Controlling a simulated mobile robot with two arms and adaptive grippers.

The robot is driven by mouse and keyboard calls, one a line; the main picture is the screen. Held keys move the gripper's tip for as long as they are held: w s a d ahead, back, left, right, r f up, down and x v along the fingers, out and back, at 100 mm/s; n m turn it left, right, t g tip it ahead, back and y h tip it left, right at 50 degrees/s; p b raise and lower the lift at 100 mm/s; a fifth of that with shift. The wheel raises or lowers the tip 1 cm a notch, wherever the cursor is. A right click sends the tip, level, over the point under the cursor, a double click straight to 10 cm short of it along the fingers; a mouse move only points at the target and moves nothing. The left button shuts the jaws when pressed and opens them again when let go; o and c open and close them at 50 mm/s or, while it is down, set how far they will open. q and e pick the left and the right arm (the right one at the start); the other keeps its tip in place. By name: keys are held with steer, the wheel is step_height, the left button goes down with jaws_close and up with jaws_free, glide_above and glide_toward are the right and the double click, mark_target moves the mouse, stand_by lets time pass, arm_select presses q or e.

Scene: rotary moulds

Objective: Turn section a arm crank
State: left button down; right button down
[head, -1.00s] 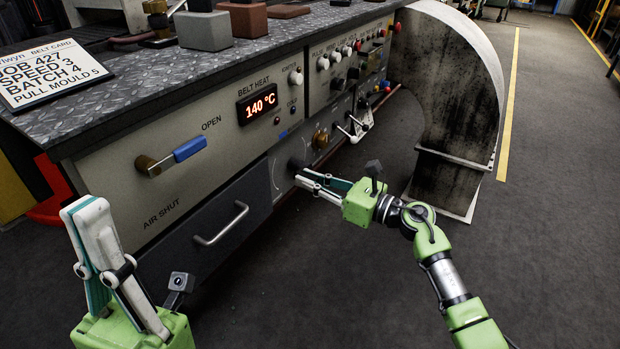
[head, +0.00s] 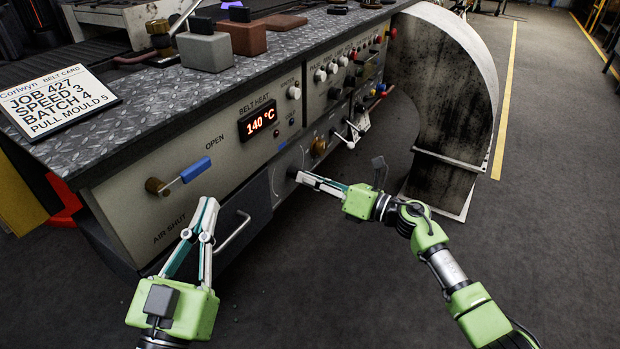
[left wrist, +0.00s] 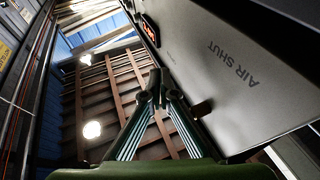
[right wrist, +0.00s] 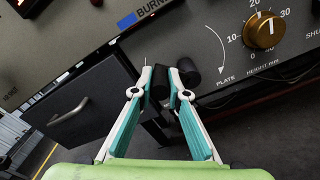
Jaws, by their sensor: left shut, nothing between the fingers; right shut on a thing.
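The crank shows in the head view as a dark knob (head: 292,172) on the lower front panel of the machine. In the right wrist view its black grip (right wrist: 160,84) sits between my right fingers, with a second black cylinder (right wrist: 189,71) just right of them. My right gripper (head: 300,177), also in the right wrist view (right wrist: 161,73), is shut on the black grip. How the two black parts join is hidden. My left gripper (head: 207,206) is shut and empty in front of the drawer, pointing up; its fingertips meet in the left wrist view (left wrist: 157,80).
A blue-handled air lever (head: 195,170) sticks out above my left gripper. The drawer handle (head: 234,231) is just right of it. A brass plate-height dial (right wrist: 264,30) is right of the crank. A curved sooty duct (head: 445,110) stands at the right. The floor (head: 330,290) in front is clear.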

steer(key=shift+d, duration=0.1)
stand_by(0.4)
steer(key=c, duration=2)
jaws_free()
steer(key=shift+o, duration=0.2)
steer(key=v, duration=1.2)
